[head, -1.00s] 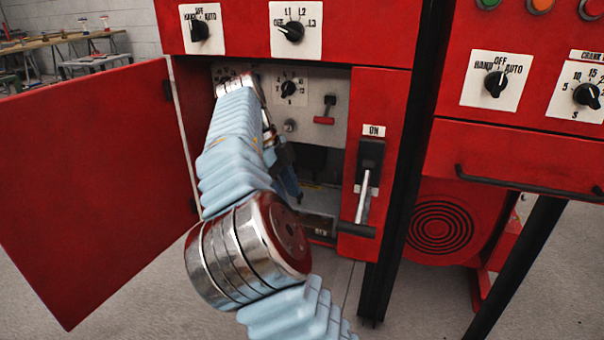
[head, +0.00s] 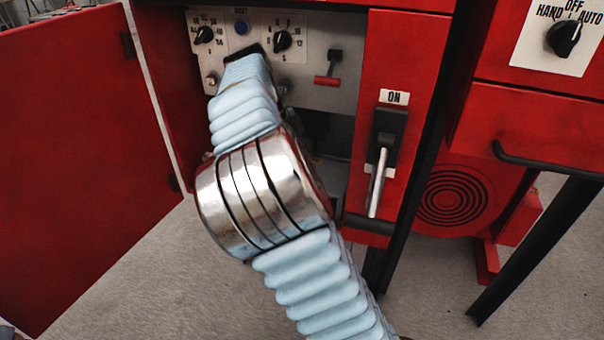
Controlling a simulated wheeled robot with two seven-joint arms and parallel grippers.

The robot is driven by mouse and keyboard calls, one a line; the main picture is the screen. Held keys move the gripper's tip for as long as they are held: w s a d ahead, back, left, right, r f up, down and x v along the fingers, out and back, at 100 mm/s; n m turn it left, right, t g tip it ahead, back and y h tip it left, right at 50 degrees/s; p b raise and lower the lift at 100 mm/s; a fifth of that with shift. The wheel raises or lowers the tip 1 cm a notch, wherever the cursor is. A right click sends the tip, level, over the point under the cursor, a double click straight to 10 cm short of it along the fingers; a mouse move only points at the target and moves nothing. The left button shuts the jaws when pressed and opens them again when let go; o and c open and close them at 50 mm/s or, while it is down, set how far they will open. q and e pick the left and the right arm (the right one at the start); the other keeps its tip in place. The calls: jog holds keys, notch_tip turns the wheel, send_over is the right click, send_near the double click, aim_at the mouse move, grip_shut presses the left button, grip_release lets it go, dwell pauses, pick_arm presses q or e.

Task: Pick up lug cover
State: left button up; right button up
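No lug cover can be made out; the lower inside of the open red cabinet is dark and largely blocked by my arm. My arm, silver and pale blue, comes in from the lower right and reaches into the cabinet, so I take it for the right one. Its gripper is hidden behind the arm links, and what it holds cannot be seen. My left gripper is not in view.
The cabinet door (head: 75,165) stands open at left. Inside, a grey panel (head: 305,85) carries black knobs and a red-handled lever (head: 328,80). A switch handle (head: 377,180) under an ON label juts out right of the opening. Floor (head: 140,270) is clear at lower left.

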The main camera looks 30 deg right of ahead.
jog(key=shift+f, duration=0.1)
grip_shut()
dwell(0.4)
